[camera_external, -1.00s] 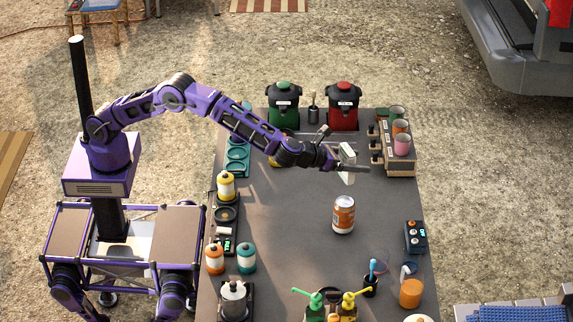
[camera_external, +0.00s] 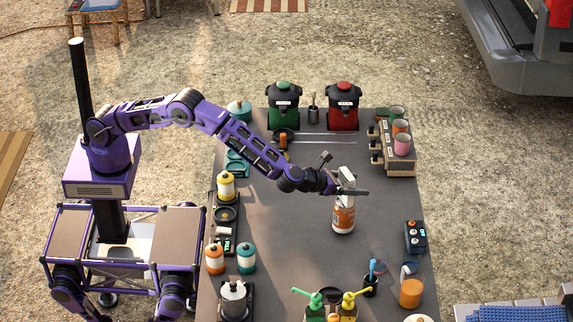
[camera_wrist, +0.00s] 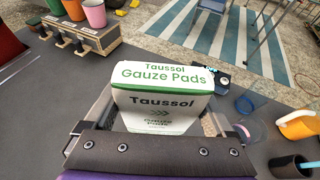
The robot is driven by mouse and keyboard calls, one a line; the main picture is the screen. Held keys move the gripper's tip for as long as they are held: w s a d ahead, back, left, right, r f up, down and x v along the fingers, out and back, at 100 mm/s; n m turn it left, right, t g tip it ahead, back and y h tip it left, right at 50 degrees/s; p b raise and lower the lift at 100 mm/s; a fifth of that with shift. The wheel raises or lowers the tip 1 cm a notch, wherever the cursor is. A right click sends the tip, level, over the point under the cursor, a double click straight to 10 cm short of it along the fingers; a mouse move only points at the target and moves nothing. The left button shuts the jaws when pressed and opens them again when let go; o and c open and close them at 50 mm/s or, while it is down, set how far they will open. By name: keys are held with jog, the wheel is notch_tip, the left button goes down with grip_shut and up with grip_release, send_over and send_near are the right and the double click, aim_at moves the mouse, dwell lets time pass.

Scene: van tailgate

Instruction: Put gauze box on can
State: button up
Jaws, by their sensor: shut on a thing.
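The gauze box (camera_wrist: 162,103), white with a green stripe and "Gauze Pads" lettering, is held between my gripper's fingers in the wrist view. In the external view the gauze box (camera_external: 346,178) shows upright in my gripper (camera_external: 347,190). The orange and white can (camera_external: 343,219) stands upright on the table, directly below the box in the picture. The box and gripper cover the can's top, so I cannot tell whether box and can touch. The can is hidden in the wrist view.
A cup rack (camera_external: 398,160) stands at the back right of the dark table (camera_external: 300,210). A blue device (camera_external: 415,237) and an orange jug (camera_external: 411,292) are to the right. Pump bottles (camera_external: 347,305) stand at the front. Table around the can is clear.

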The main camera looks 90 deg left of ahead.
jog(key=shift+f, duration=0.1)
jog(key=shift+f, duration=0.2)
jog(key=o, duration=1)
jog(key=shift+r, duration=0.1)
jog(key=shift+r, duration=0.3)
jog(key=shift+s+d, duration=0.2)
jog(key=shift+s, duration=0.1)
jog(key=v, duration=1.1)
jog(key=shift+s+r+b, duration=0.1)
jog(key=shift+b, duration=0.3)
